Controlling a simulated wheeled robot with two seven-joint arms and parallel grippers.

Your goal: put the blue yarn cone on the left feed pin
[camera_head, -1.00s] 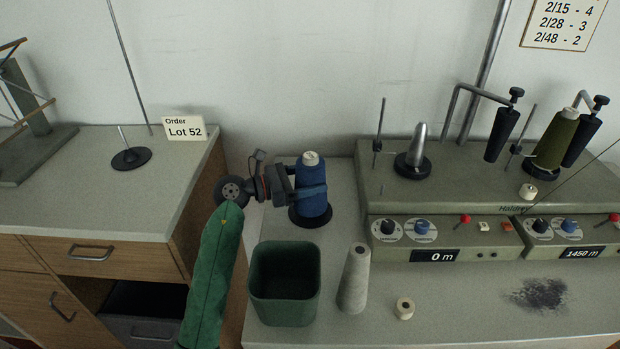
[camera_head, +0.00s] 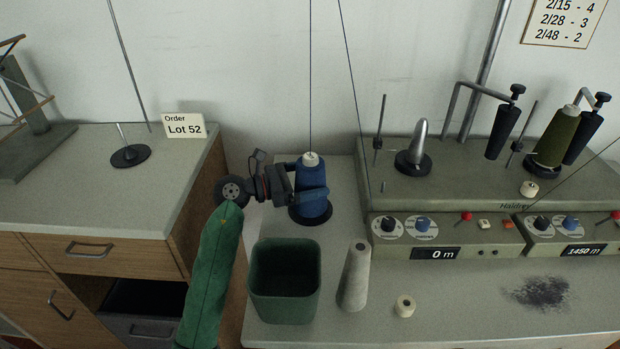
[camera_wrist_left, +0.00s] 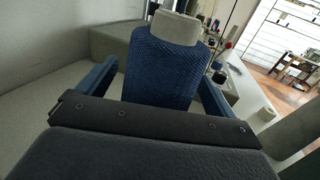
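The blue yarn cone (camera_head: 311,182) stands upright on a black round base (camera_head: 326,217) behind the green bin. Any pin under it is hidden by the cone. My left gripper (camera_head: 312,193) reaches in from the left with its fingers on either side of the cone's body. In the left wrist view the cone (camera_wrist_left: 162,70) stands between the two blue fingers, with a narrow gap at the left finger; the gripper looks open. A dark thread (camera_head: 310,80) rises from the cone's top. My right gripper is not in view.
A green bin (camera_head: 284,285), a grey cone (camera_head: 354,277) and a small white roll (camera_head: 405,307) stand in front. The winding machine (camera_head: 470,182) is at right, with an empty grey spindle (camera_head: 418,146). An empty pin on a black disc (camera_head: 130,156) stands on the left cabinet.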

